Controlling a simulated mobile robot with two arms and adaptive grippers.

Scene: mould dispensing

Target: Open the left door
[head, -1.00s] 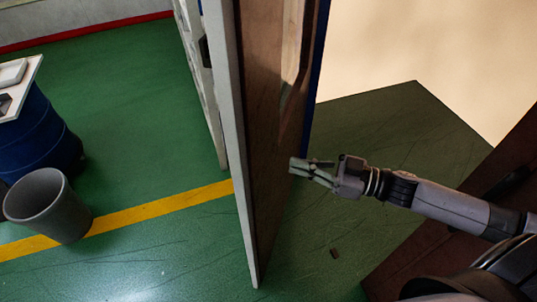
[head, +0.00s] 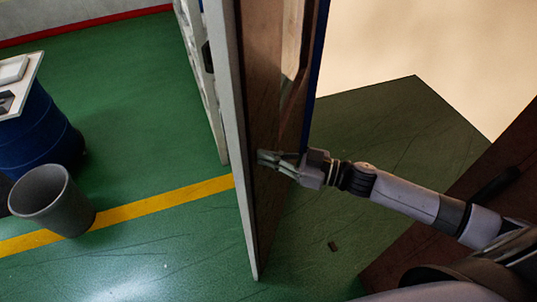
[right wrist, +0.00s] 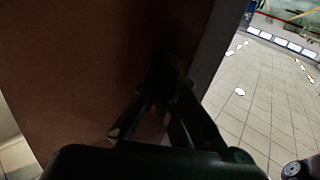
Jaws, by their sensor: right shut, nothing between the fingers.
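The door (head: 265,110) stands upright in the middle of the head view, a brown panel with a pale grey edge facing me. My right gripper (head: 262,158) reaches in from the right, with its shut, empty fingers at the door's brown face. I cannot tell for sure whether they touch it. In the right wrist view the fingers (right wrist: 165,90) point at the dark brown panel (right wrist: 80,70), which fills most of the left side. My left gripper is not in view.
A grey bin (head: 55,203) and a blue barrel (head: 35,135) with a white board on top stand at the left. A yellow line (head: 150,205) crosses the green floor (head: 115,100). Another brown panel (head: 440,245) is at the lower right. Floor between door and bin is clear.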

